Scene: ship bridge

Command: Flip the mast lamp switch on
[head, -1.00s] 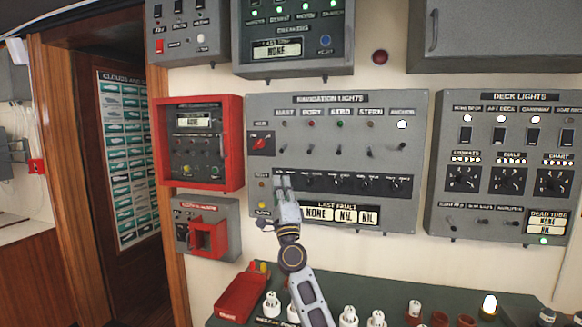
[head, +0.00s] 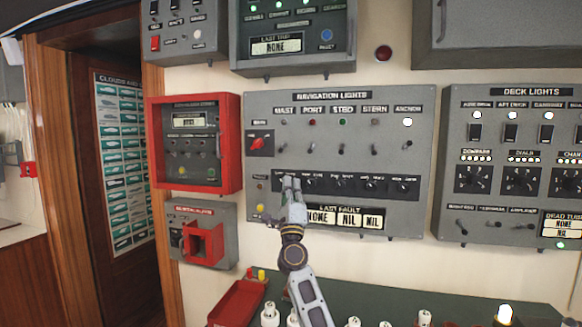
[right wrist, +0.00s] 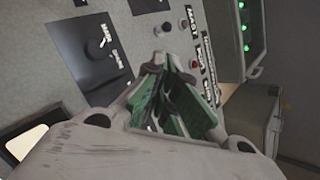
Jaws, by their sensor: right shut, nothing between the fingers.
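The navigation lights panel (head: 385,215) is a grey box on the wall. Its mast switch (head: 284,150) is a small toggle at the left of the toggle row, under the mast label and an unlit mast lamp (head: 284,122). The toggle's tilt is too small to tell. My right gripper (head: 290,181) is shut and empty, below the mast switch, in front of the black strip of rotary knobs. In the right wrist view its shut fingers (right wrist: 165,75) point at the panel, with the mast label (right wrist: 192,18) beyond and the toggle not clearly seen. My left gripper is out of view.
The anchor lamp (head: 407,122) is lit. A red-framed box (head: 237,145) is at the left. A green-topped console (head: 385,290) lies below.

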